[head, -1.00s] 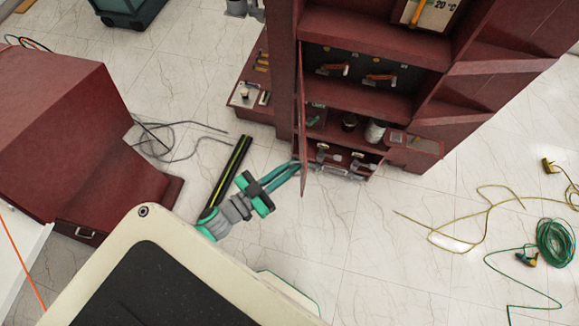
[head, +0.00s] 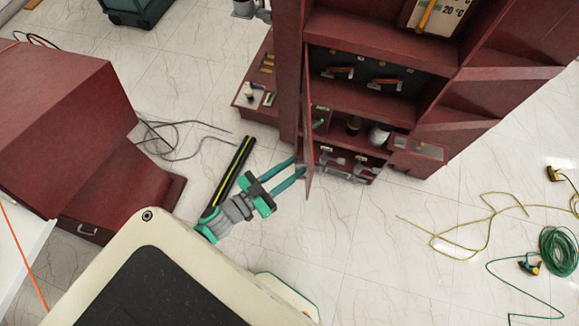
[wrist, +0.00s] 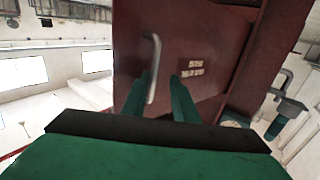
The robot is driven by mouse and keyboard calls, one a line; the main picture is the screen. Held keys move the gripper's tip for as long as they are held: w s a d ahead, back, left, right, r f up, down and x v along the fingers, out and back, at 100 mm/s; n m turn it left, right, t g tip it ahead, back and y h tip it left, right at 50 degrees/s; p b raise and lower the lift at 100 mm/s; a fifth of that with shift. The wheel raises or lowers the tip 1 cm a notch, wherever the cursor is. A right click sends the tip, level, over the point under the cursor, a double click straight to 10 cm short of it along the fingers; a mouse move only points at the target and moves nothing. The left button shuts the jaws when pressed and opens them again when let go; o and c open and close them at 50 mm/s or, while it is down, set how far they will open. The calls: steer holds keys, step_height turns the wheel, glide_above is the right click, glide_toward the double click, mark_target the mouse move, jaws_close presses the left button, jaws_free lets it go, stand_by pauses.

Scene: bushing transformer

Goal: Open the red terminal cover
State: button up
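The red terminal cover (head: 309,135) is a tall thin panel on the left side of the red cabinet. It stands swung out, almost edge-on in the head view, and the cabinet's inside shows beside it. In the wrist view the cover (wrist: 218,38) fills the middle, with a small printed label and a grey bar handle (wrist: 152,68). My gripper (head: 299,167) is at the cover's lower part. Its two teal fingers are apart, and in the wrist view the handle appears between them, close to the left finger. Contact cannot be told.
The cabinet's shelves (head: 375,103) hold orange-handled fittings, bushings and small parts. Another red cabinet (head: 65,120) stands at left. Grey cable (head: 175,140), a yellow cable (head: 450,235) and a green coil (head: 558,250) lie on the tiled floor.

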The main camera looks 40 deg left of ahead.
steer(key=shift+s, duration=0.1)
steer(key=v, duration=1)
steer(key=shift+s+a, duration=0.2)
steer(key=shift+s, duration=0.1)
steer(key=s+d+r+n+g+y, duration=0.1)
steer(key=s+d+y, duration=0.1)
steer(key=d, duration=0.9)
steer(key=s+d+r+n+y, duration=0.2)
steer(key=s+d+y, duration=0.1)
steer(key=d, duration=0.9)
steer(key=shift+s+r+g, duration=0.35)
steer(key=shift+s+g, duration=0.05)
steer(key=shift+s, duration=0.15)
